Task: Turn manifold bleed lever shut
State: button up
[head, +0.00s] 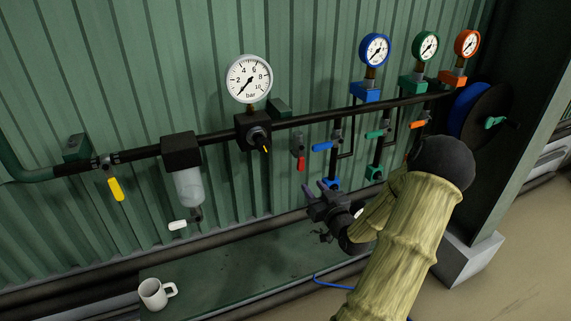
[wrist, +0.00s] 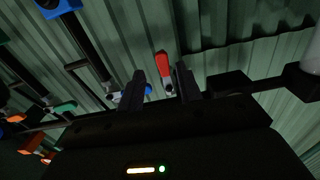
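A short red lever (head: 301,163) hangs pointing down from a small grey valve under the black manifold pipe (head: 309,118); no label shows which lever is the bleed lever. The red lever also shows in the wrist view (wrist: 163,63), where the pipe runs low in the picture. My gripper (head: 324,186) is below and right of the red lever in the head view. In the wrist view its two dark fingers (wrist: 159,86) stand apart with the red lever seen between and beyond them. Nothing is held, and I see no contact with the lever.
A blue lever (head: 323,146), green lever (head: 375,134) and orange lever (head: 417,124) sit right of the red one. A mug (head: 156,294) stands on the green bench (head: 235,258). A hose reel (head: 483,112) is right.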

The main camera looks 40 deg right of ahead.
jog(key=x, duration=0.7)
jog(key=shift+w+p, duration=0.3)
dwell(0.3)
jog(key=shift+w, duration=0.15)
grip_shut()
jog(key=w+a+r+m+p, duration=0.2)
jog(key=a+r+m+p, duration=0.6)
jog(key=m+p, duration=0.4)
jog(key=m, duration=0.5)
jog(key=shift+r, duration=0.2)
grip_release()
jog(key=shift+d+f, duration=0.1)
